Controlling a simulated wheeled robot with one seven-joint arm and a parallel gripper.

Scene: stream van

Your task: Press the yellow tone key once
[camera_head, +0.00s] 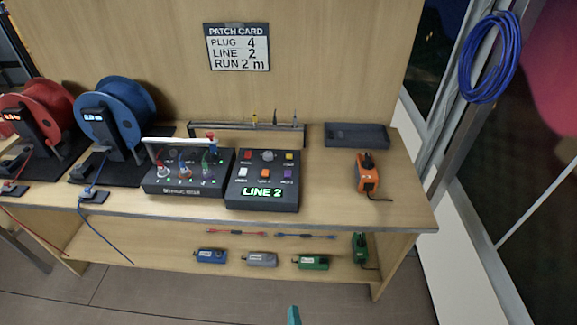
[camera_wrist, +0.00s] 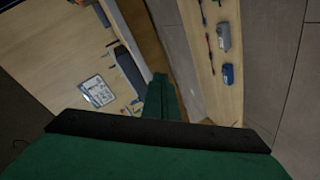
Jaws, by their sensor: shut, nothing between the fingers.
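The yellow tone key (camera_head: 289,157) is a small button at the top right of the dark key box (camera_head: 264,200), which shows a lit green "LINE 2" display. The box stands on the wooden bench, right of the patch box. Of my gripper (camera_head: 294,316), only a teal tip shows at the bottom edge of the head view, well in front of and below the bench top. In the wrist view my gripper (camera_wrist: 160,97) is shut and empty, its green fingers together. I cannot make out the yellow key in the wrist view.
A patch box (camera_head: 183,188) with plugs and a white handle stands left of the key box. Red (camera_head: 42,105) and blue (camera_head: 112,105) reels stand farther left. An orange device (camera_head: 368,177) and grey tray (camera_head: 357,134) are right. The lower shelf (camera_head: 150,260) holds several small devices.

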